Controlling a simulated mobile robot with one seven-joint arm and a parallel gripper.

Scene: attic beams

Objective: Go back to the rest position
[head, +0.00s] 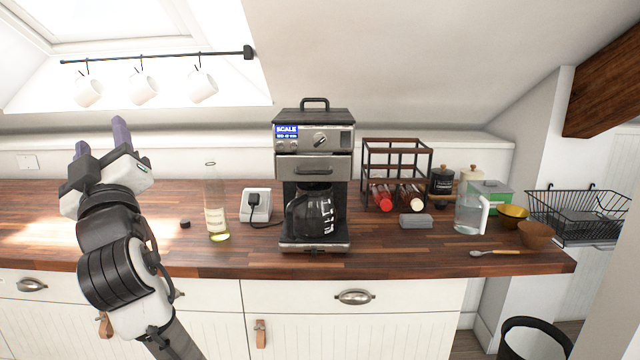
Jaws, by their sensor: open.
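My gripper (101,141) is at the left in the head view, raised above the wooden counter (60,235). Its two purple-grey fingertips point up and stand apart, with nothing visible between them. My arm comes up from the bottom edge, in front of the counter and the drawer fronts. The gripper is left of a clear bottle (215,205) and apart from it.
A coffee machine (315,165) with a glass carafe (312,215) stands mid-counter. Right of it are a dark rack (397,155), a clear pitcher (468,214) and bowls (535,234). White mugs (143,88) hang from a rail. The left counter is mostly clear.

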